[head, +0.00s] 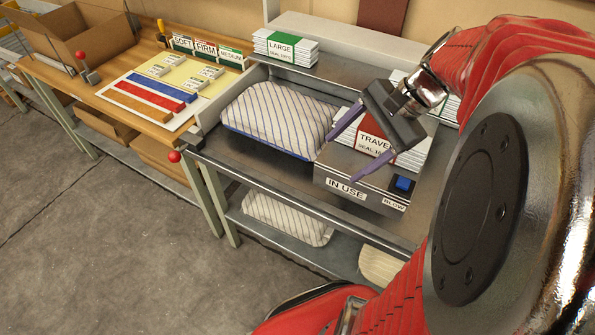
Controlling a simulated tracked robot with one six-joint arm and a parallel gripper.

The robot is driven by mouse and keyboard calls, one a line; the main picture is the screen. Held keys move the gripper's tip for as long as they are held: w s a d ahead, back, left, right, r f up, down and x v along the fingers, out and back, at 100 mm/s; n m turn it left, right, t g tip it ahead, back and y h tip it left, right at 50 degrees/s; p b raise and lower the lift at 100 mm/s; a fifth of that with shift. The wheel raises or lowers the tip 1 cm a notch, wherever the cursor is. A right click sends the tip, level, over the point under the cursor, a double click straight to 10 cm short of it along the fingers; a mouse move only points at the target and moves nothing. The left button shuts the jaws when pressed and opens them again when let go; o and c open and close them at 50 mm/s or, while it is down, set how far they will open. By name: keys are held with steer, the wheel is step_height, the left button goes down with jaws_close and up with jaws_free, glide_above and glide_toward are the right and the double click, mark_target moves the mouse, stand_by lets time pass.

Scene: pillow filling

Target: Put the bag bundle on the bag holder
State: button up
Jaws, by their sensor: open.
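A bundle of white bags with a red TRAVEL label (370,135) lies on or just behind a grey box labelled IN USE (345,188), which looks like the bag holder. I cannot tell exactly how the bundle rests. My gripper (340,160) is open, its two purple fingers apart in front of and above the bundle, hiding part of it. Nothing shows between the fingertips. Another bag bundle with a green LARGE label (285,47) lies on the back ledge. More white bags (447,104) show behind my gripper, partly hidden.
A striped pillow (280,115) lies left of the grey box. A blue button (403,184) marked BLOW is at the box's right. A wooden bench (50,75) holds SOFT, FIRM and MEDIUM cards (205,50), colored strips and a carton (75,40). More pillows (288,217) lie on the shelf below.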

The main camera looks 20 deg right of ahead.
steer(key=s+a+r+n+t+h, duration=0.1)
steer(key=s+a+n+h, duration=0.1)
steer(key=a+n, duration=0.4)
steer(key=s+a+n+t+h, duration=0.1)
steer(key=s+a+n+h, duration=0.1)
steer(key=a+n, duration=0.4)
steer(key=n+h, duration=0.1)
steer(key=n, duration=0.2)
steer(key=shift+s+a+r+n+t, duration=0.25)
steer(key=shift+a+r+n+t, duration=0.05)
steer(key=shift+a+r+n, duration=0.1)
steer(key=shift+c, duration=0.3)
